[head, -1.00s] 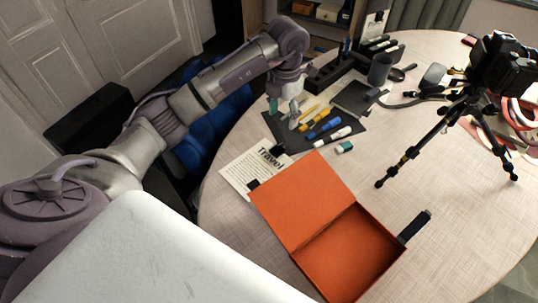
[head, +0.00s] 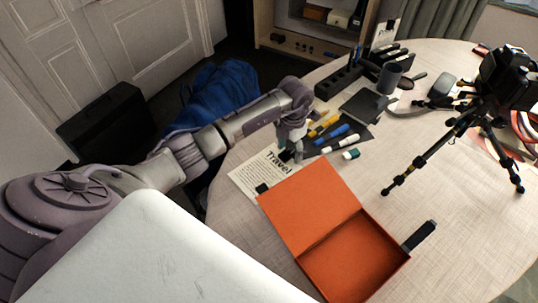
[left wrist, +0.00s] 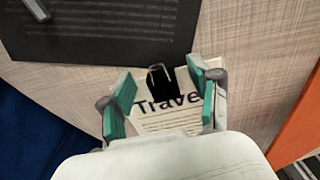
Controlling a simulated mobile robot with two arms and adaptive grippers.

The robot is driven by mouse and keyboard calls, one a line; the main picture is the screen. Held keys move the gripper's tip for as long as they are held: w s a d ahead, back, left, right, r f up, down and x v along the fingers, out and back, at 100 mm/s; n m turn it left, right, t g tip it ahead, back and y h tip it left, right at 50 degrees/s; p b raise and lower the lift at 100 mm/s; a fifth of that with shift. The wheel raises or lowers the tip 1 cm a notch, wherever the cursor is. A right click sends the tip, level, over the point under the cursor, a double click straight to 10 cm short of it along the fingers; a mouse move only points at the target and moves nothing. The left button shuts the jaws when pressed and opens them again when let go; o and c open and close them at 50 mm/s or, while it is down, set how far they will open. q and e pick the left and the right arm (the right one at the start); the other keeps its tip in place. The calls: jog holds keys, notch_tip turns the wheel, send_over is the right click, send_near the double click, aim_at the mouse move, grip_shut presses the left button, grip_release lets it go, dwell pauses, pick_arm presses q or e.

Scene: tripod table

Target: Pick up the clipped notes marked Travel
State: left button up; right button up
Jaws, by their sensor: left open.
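The clipped notes (head: 262,179) are white printed sheets marked "Travel", lying flat on the round table beside the orange box. In the left wrist view the notes (left wrist: 172,122) show their title, with a black binder clip (left wrist: 161,80) at the top edge. My left gripper (head: 291,157) is over the clip end of the notes. In the left wrist view its green-padded fingers (left wrist: 162,100) are open, one on each side of the clip. My right gripper is not in view.
The open orange box (head: 312,208) lies close to the right of the notes. A dark mat (head: 325,148) with several markers lies just beyond. A camera on a tripod (head: 465,125) stands at the right.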

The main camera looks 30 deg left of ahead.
pick_arm(q)
grip_shut()
dwell(0.3)
jog(key=shift+r, duration=0.15)
